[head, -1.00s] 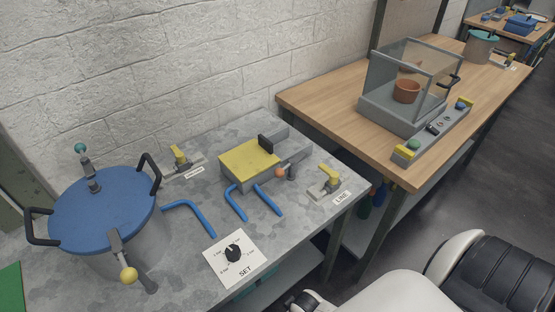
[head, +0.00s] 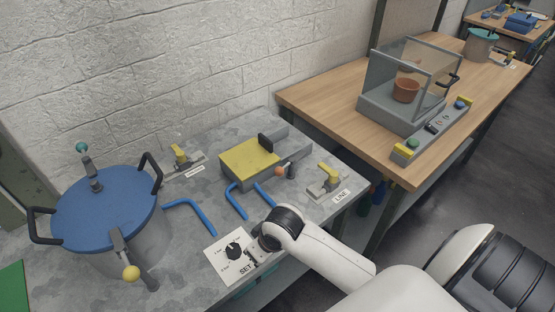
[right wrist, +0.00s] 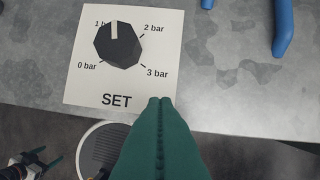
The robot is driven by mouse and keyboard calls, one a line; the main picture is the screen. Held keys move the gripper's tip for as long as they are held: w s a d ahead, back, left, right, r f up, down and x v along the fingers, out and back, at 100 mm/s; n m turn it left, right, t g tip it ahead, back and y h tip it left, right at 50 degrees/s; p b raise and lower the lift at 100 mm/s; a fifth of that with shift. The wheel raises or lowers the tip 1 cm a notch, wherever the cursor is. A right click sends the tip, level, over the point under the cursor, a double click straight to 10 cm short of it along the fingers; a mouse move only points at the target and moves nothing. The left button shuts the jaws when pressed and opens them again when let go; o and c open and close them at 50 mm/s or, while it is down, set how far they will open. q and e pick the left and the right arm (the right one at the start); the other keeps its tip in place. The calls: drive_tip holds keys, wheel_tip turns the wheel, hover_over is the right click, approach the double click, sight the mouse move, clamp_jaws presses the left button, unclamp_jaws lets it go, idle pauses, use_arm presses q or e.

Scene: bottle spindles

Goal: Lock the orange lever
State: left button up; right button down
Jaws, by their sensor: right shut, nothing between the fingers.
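The orange lever (head: 280,171) is a short grey lever with an orange ball, at the right front side of the grey housing with the yellow plate (head: 250,156). My right gripper (head: 253,257) is over the front edge of the metal table, beside the SET dial, well apart from the lever. In the right wrist view its green fingers (right wrist: 160,102) are shut and empty, just below the SET card. The lever is out of that view. A small dark part with green tips (right wrist: 42,160) at the lower left there looks like my left gripper; its opening is unclear.
The SET dial (right wrist: 117,45) points near 1 bar. Blue bent pipes (head: 237,201) lie between it and the housing. A yellow LINE valve (head: 328,177) stands to the right, a blue-lidded pot (head: 103,208) to the left. A wooden bench (head: 300,98) is behind right.

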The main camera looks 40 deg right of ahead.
drive_tip(key=shift+m+h, duration=0.3)
drive_tip(key=w+d, duration=0.1)
drive_tip(key=w, duration=0.1)
drive_tip(key=w+d+r, duration=0.1)
drive_tip(key=w, duration=0.1)
drive_tip(key=w+d, duration=0.1)
drive_tip(key=w, duration=0.2)
drive_tip(key=shift+r, duration=0.25)
drive_tip(key=w+d+r+m, duration=0.1)
drive_tip(key=w+d+r, duration=0.2)
drive_tip(key=w+d, duration=0.25)
wheel_tip(320, 180, up, 10)
drive_tip(key=m+h, duration=0.2)
drive_tip(key=m, duration=0.3)
hover_over(291, 162)
drive_tip(key=a, duration=0.5)
drive_tip(key=shift+w+d+f+n, duration=0.1)
drive_tip(key=shift+w+f+n, duration=0.1)
drive_tip(key=shift+w+n, duration=0.15)
